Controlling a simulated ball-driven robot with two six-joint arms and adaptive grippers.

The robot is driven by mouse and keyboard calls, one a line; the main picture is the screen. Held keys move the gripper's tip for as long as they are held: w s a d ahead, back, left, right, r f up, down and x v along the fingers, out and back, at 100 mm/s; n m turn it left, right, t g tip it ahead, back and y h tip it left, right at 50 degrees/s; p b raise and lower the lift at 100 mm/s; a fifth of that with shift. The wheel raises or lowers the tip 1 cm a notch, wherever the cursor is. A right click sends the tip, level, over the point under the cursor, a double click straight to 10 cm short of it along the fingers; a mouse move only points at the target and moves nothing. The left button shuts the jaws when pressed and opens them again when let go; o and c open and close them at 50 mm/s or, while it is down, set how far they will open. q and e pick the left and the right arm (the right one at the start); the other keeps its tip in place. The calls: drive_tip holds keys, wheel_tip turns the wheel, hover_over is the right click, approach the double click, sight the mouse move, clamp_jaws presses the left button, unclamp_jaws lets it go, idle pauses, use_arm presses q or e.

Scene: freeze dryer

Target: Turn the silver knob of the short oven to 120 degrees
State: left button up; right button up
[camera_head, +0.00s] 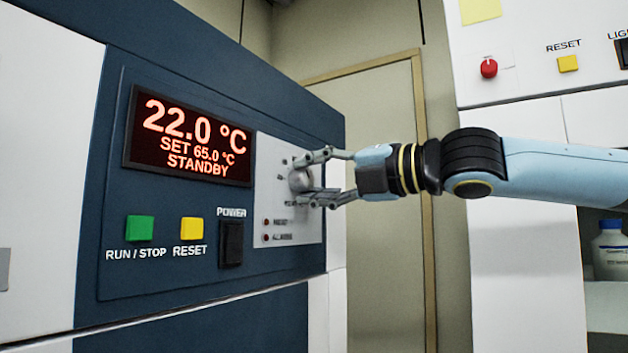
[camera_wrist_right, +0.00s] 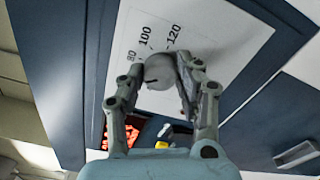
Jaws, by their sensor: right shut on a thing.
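The short oven (camera_head: 215,75) has a dark blue front with a lit display (camera_head: 190,137) reading 22.0 °C, SET 65.0 °C, STANDBY. The silver knob (camera_head: 300,180) sits on a light dial plate (camera_head: 275,150) right of the display. My right gripper (camera_head: 313,177) comes from the right, with its fingers closed around the knob, one above and one below. In the right wrist view the knob (camera_wrist_right: 160,70) is between the fingers of my right gripper (camera_wrist_right: 160,80). Dial marks 80, 100 and 120 show beyond it. The knob's pointer is hard to read. My left gripper is not in view.
Below the display are a green RUN / STOP button (camera_head: 139,228), a yellow RESET button (camera_head: 191,229) and a black POWER switch (camera_head: 231,244).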

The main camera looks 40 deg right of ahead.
drive_tip(key=m, duration=0.6)
drive_tip(key=shift+m+b, duration=0.3)
drive_tip(key=shift+b, duration=0.1)
drive_tip(key=m+b, duration=0.1)
drive_tip(key=m, duration=0.5)
drive_tip(key=shift+f, duration=0.15)
drive_tip(key=m+b, duration=0.2)
drive_tip(key=m, duration=0.4)
drive_tip(key=shift+m, duration=0.3)
drive_tip(key=m+b, duration=0.1)
drive_tip(key=m, duration=0.4)
drive_tip(key=shift+m+b, duration=0.3)
drive_tip(key=o, duration=1.1)
drive_tip(key=shift+o, duration=0.2)
